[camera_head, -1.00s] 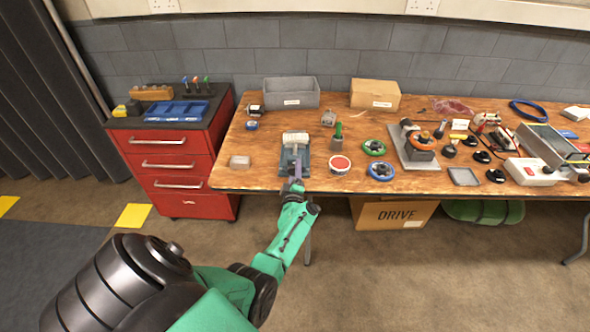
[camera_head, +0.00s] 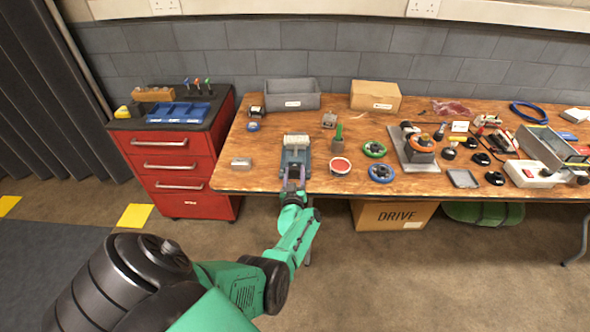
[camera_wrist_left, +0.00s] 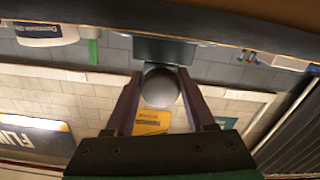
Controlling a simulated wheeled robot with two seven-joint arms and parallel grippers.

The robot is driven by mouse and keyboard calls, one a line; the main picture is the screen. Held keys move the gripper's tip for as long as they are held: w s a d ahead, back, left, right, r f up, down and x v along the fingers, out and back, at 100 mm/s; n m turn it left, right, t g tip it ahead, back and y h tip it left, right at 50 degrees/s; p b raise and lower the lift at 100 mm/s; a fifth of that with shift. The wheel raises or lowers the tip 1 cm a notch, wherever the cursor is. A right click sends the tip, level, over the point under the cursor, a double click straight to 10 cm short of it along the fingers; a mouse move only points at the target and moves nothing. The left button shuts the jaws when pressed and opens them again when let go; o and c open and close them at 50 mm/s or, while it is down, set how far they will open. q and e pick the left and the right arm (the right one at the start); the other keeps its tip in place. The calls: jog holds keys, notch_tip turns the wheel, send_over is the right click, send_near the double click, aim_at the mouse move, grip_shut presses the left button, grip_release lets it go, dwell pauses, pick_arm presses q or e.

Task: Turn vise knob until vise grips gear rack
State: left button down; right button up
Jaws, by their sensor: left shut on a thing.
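The blue-grey vise (camera_head: 295,158) stands near the front edge of the wooden bench. A pale, ridged piece, perhaps the gear rack (camera_head: 296,140), lies across its back end; I cannot tell whether the jaws touch it. My left gripper (camera_head: 293,184) is at the vise's front end, with its two fingers side by side. In the left wrist view the gripper (camera_wrist_left: 162,88) is shut on the round grey vise knob (camera_wrist_left: 160,86), one finger on each side. The knob is too small to make out in the head view. My right gripper is out of view.
A small grey block (camera_head: 241,163) lies left of the vise. A round red-topped tin (camera_head: 340,166) and a green-handled tool in a pot (camera_head: 338,143) stand close to its right. A grey bin (camera_head: 291,95) is behind.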

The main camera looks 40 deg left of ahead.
pick_arm(q)
jog(key=m, duration=0.3)
jog(key=shift+s+m, duration=0.1)
jog(key=shift+m, duration=0.3)
jog(key=m, duration=0.3)
jog(key=shift+m, duration=0.3)
jog(key=m, duration=0.6)
jog(key=shift+a, duration=0.15)
jog(key=m+b, duration=0.1)
jog(key=m, duration=0.5)
jog(key=shift+s+r+m, duration=0.1)
jog(key=shift+r+m, duration=0.05)
jog(key=shift+m, duration=0.15)
jog(key=m+b, duration=0.1)
jog(key=m, duration=0.2)
jog(key=shift+r+m+b, duration=0.15)
jog(key=shift+m+b, duration=0.25)
jog(key=shift+m, duration=1.3)
jog(key=shift+c, duration=1.4)
grip_release()
